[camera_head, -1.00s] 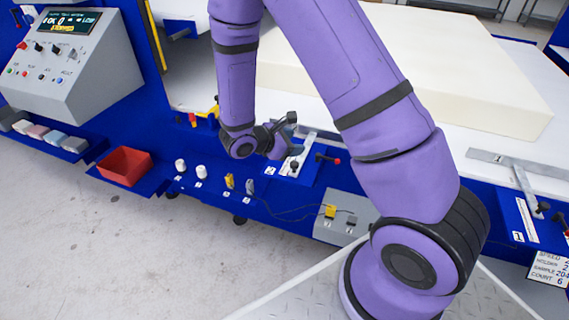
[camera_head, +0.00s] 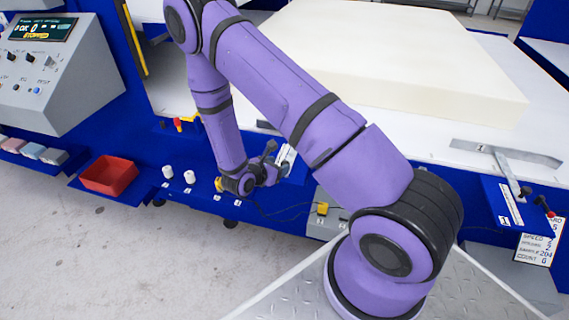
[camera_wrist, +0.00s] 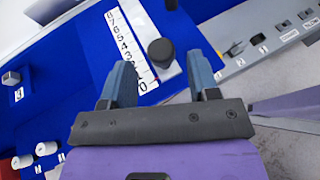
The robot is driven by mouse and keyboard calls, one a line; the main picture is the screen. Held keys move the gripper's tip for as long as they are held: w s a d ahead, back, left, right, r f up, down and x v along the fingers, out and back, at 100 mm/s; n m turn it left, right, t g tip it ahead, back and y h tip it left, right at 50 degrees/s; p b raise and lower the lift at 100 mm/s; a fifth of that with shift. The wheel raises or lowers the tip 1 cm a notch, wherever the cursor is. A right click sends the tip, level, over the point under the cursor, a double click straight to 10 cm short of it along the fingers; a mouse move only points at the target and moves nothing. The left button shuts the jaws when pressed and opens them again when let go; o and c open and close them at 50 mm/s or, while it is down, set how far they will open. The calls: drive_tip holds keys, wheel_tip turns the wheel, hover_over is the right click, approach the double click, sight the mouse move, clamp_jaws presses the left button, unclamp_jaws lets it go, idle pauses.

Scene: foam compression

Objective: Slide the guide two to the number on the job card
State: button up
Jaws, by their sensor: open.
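Guide two shows in the wrist view as a black round knob (camera_wrist: 161,50) on a metal slide beside a white number scale (camera_wrist: 128,50). The scale runs from 0 at the near end to about 8. A small red mark lies near the low end, close to 0 or 1. My gripper (camera_wrist: 160,76) is open, its two blue-grey fingers on either side of the knob; I cannot tell whether they touch it. In the head view my gripper (camera_head: 268,168) hides most of guide two. The job card (camera_head: 538,246) hangs at the right; its small print is only partly readable.
Guide one's scale (camera_head: 511,204) and metal arm (camera_head: 507,153) are at the right. A large cream foam block (camera_head: 390,60) lies on the white table. A red bin (camera_head: 109,176), white knobs (camera_head: 189,177) and a grey switch box (camera_head: 325,217) line the front edge.

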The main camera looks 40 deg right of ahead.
sight(284, 163)
drive_tip(key=shift+x, duration=2.25)
clamp_jaws()
drive_tip(key=w+d, duration=0.4)
drive_tip(key=shift+d, duration=0.4)
unclamp_jaws()
drive_tip(key=shift+s, duration=0.1)
drive_tip(key=shift+a, duration=0.15)
drive_tip(key=v, duration=1)
drive_tip(key=shift+s+a+r, duration=0.2)
drive_tip(key=shift+a, duration=0.05)
